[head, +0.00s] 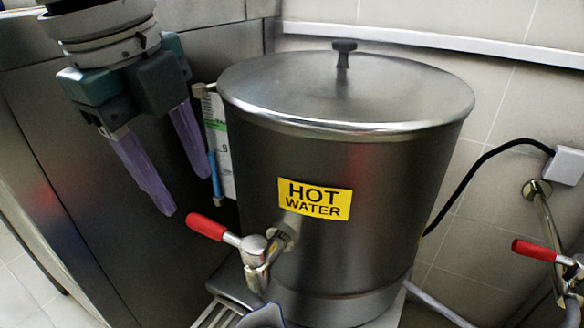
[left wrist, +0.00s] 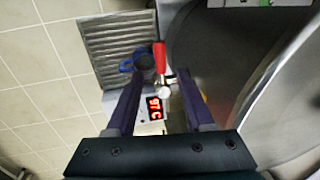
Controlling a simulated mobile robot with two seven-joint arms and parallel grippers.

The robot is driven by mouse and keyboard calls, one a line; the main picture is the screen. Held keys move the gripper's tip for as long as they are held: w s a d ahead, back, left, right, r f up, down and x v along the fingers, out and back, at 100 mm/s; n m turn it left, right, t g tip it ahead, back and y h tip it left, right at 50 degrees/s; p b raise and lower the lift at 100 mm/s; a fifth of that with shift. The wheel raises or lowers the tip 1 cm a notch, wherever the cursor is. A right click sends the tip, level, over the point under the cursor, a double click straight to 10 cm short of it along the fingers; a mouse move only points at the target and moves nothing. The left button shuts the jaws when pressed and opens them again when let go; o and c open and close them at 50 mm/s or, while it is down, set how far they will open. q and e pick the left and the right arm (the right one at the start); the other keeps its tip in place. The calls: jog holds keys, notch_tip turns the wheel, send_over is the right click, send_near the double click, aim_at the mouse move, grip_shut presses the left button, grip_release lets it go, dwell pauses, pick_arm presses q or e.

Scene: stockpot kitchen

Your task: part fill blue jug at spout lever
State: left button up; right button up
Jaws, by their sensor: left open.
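The steel urn (head: 345,180) with a yellow HOT WATER label has a spout (head: 257,275) with a red lever (head: 207,227) sticking out to the left. The blue jug (head: 262,316) shows only its rim at the bottom edge, below the spout. In the left wrist view the jug (left wrist: 126,66) is partly hidden beside the lever (left wrist: 160,56). My left gripper (head: 188,195) is open and empty, pointing down, above and left of the lever and apart from it. In the left wrist view the lever appears between its fingers. My right gripper is not in view.
The slatted drip tray (head: 212,316) lies under the spout. A red display (left wrist: 153,107) reads about 97 C. Another red-handled tap (head: 535,250) on a pipe is at the right. A dark cabinet side (head: 90,200) stands left of the urn. A black cable runs behind it.

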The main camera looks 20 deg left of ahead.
aim_at(205, 223)
pick_arm(q)
jog(key=f+b, duration=0.1)
jog(key=f, duration=0.1)
jog(key=f+b, duration=0.1)
jog(key=f, duration=0.1)
jog(key=w+f+b, duration=0.1)
jog(key=f, duration=0.1)
jog(key=shift+w+d+f, duration=0.1)
jog(key=shift+f, duration=0.25)
jog(key=shift+c, duration=0.3)
grip_shut()
dwell(0.7)
